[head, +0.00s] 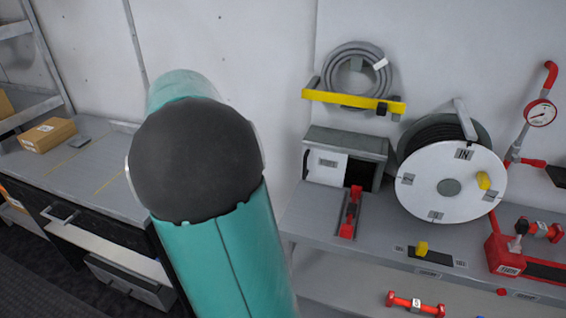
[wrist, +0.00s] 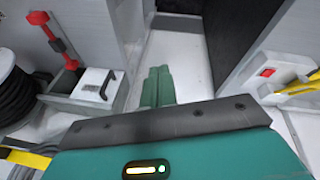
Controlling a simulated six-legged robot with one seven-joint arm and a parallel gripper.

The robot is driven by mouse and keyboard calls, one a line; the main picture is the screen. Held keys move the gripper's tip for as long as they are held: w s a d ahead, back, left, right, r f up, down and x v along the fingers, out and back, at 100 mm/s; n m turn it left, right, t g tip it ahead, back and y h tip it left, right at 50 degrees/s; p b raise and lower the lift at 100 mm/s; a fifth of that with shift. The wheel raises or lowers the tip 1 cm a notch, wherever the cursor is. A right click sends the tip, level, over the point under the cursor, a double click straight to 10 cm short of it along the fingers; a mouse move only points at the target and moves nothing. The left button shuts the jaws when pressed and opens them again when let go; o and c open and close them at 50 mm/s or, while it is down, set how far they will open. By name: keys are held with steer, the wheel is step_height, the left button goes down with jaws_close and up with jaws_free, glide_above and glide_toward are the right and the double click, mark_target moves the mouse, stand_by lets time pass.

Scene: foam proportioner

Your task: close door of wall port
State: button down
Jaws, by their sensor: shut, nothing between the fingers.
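The wall port is a grey box (head: 373,145) against the wall, above the bench. Its white door (head: 325,166) covers the left part of the front, and a dark opening shows at the right. In the wrist view, which is turned round, the grey box (wrist: 68,82) is at the left, with the white door (wrist: 93,88) and its black handle (wrist: 108,85). My gripper (wrist: 158,70) shows as green fingers held together, empty, to the right of the door and apart from it in the picture. In the head view my arm hides the gripper.
A hose reel (head: 450,185) stands right of the box. A yellow bracket (head: 352,100) with a coiled hose is above it. A red tool (head: 350,212) lies in front. A cardboard box (head: 47,134) sits on the left bench (head: 80,170).

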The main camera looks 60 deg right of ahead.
steer(key=s+d+f+m+g+h, duration=0.1)
steer(key=s+d+f+m+g, duration=0.1)
steer(key=d, duration=0.6)
steer(key=s+d+f+m+g+h, duration=0.1)
steer(key=s+d+f+m+g, duration=0.1)
steer(key=d, duration=0.6)
glide_toward(322, 171)
steer(key=w+f, duration=0.1)
steer(key=f, duration=0.1)
steer(key=w+a+f, duration=0.1)
steer(key=w+f, duration=0.1)
steer(key=shift+w+a, duration=0.25)
steer(key=shift+w, duration=0.1)
steer(key=s+d, duration=0.1)
steer(key=s, duration=1)
steer(key=shift+s+d, duration=0.35)
steer(key=shift+d, duration=0.05)
steer(key=shift+s+m, duration=0.1)
steer(key=shift+m, duration=0.2)
